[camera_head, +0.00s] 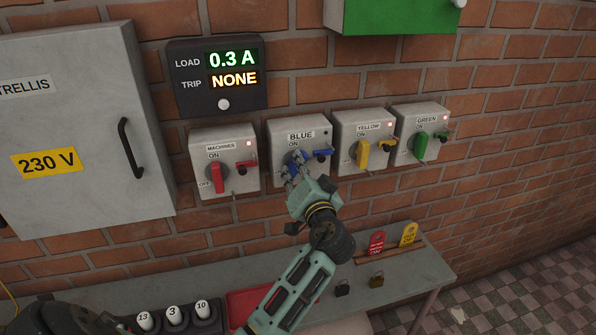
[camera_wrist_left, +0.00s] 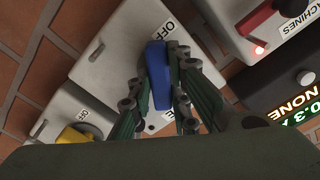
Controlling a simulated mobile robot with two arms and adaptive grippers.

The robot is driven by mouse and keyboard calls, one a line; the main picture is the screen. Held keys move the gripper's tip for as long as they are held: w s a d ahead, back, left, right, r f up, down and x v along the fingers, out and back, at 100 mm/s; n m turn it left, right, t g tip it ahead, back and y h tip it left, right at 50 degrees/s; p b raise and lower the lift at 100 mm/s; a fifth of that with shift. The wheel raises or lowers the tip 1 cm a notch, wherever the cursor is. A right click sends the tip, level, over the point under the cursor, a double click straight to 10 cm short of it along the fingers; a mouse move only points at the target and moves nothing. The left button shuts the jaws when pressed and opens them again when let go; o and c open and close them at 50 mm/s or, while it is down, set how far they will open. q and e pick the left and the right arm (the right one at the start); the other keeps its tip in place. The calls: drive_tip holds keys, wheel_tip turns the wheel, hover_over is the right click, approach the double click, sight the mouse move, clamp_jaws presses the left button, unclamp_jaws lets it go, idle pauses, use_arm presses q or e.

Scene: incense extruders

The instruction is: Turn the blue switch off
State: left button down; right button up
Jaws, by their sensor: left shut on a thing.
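The blue switch box (camera_head: 284,129) is on the brick wall between the MACHINES and YELLOW boxes. Its blue handle (camera_wrist_left: 157,75) is between the fingers of my left gripper (camera_head: 294,172) in the left wrist view. The gripper is shut on it. In the left wrist view one end of the handle is close to the word OFF. In the head view the fingers partly hide the handle, and I see no lit red lamp on this box. A second blue lever (camera_head: 322,154) is to the right of the handle.
The MACHINES switch (camera_head: 217,178), yellow switch (camera_head: 362,154) and green switch (camera_head: 420,146) are on neighbouring boxes with lit red lamps. A display (camera_head: 217,78) above reads 0.3 A and NONE. A bench (camera_head: 415,268) with tags and padlocks is below.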

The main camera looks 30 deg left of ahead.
use_arm(q)
drive_tip(key=m+p, duration=0.1)
drive_tip(key=m, duration=0.3)
drive_tip(key=shift+m, duration=0.4)
drive_tip(key=m+p, duration=0.1)
drive_tip(key=m, duration=0.3)
drive_tip(key=shift+m+p, duration=0.4)
drive_tip(key=shift+m, duration=0.4)
drive_tip(key=shift+f+m, duration=0.1)
drive_tip(key=shift+m, duration=0.2)
drive_tip(key=c, duration=1.6)
unclamp_jaws()
drive_tip(key=shift+c, duration=0.2)
drive_tip(key=shift+d, duration=0.1)
drive_tip(key=v, duration=1.2)
